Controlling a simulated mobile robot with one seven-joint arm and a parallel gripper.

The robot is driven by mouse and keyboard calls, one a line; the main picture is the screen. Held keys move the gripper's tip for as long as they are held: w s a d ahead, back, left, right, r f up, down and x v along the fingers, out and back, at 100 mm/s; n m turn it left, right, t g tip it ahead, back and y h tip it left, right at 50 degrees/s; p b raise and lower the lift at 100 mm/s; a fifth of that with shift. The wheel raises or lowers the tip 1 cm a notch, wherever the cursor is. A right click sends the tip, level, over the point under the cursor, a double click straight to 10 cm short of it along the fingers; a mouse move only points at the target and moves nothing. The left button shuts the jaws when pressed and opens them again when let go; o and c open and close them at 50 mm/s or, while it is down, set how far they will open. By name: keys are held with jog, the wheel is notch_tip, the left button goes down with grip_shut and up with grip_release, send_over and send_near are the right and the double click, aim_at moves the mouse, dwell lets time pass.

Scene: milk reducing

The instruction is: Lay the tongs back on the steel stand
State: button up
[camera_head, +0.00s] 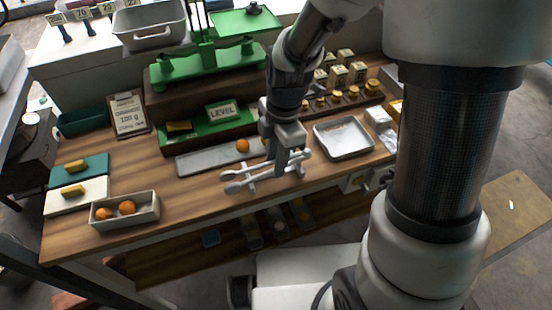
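The silver tongs (258,175) show near the front edge of the wooden bench, their two rounded ends pointing left and spread a little apart. My gripper (286,168) points down over their right part, and its fingers appear closed around them. Gripper and arm hide some of the tongs. I cannot tell whether the tongs touch the bench or hang just above it. I cannot clearly pick out the steel stand; pale metal ends show right of the fingers, but whether they belong to the tongs or a stand is unclear.
A long grey tray (205,160) with an orange (242,146) lies behind the tongs. A square metal tray (343,137) is to the right. A box of oranges (146,209) stands front left. A green scale (207,65) and brass weights (338,97) stand behind.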

jog(key=shift+f, duration=0.15)
jog(key=o, duration=1.3)
jog(key=shift+c, duration=0.2)
notch_tip(320, 180, up, 8)
jog(key=p, duration=0.6)
dwell(0.5)
